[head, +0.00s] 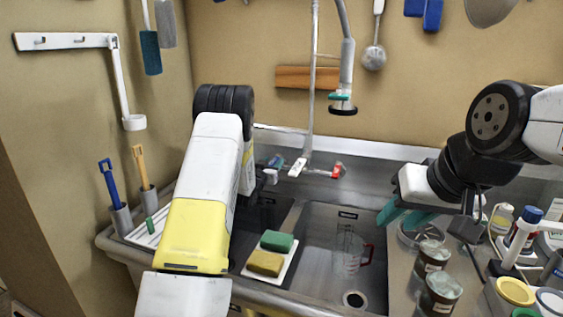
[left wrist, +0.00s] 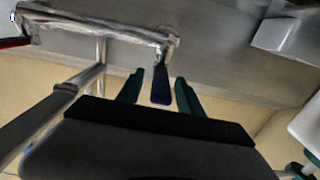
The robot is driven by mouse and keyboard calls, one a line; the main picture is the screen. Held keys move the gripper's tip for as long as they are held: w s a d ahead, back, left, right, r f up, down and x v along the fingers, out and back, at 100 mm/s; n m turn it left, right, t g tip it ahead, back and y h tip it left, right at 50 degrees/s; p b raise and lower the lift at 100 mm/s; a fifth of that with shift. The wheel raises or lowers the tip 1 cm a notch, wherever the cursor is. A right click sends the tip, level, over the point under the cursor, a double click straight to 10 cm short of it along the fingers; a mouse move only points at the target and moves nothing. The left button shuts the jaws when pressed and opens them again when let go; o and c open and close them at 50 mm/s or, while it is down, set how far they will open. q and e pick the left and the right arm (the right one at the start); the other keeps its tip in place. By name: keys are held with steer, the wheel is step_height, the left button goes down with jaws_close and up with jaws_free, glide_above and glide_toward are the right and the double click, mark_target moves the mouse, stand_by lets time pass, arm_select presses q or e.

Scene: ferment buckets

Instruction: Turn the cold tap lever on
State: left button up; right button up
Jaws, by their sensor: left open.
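The tap's cold lever is blue and shows in the left wrist view (left wrist: 160,88), at one end of the chrome tap body (left wrist: 100,28). My left gripper (left wrist: 158,80) is open, with one teal finger on each side of the blue lever. I cannot tell whether either finger touches it. In the head view, my left gripper (head: 276,163) is at the left end of the tap, and the blue lever is largely hidden there. The hot lever (head: 338,171) is red, at the tap's right end. My right gripper (head: 402,216) hangs over the sink's right edge; its finger gap is unclear.
The sink (head: 325,245) holds a clear jug (head: 348,248). A green sponge (head: 277,240) and a yellow sponge (head: 265,262) lie on a white tray. The spray hose head (head: 343,105) hangs above the tap. Jars and bottles crowd the right counter.

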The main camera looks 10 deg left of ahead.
arm_select(q)
steer(key=shift+w+d, duration=0.2)
steer(key=shift+w, duration=0.8)
jaws_close()
stand_by(0.7)
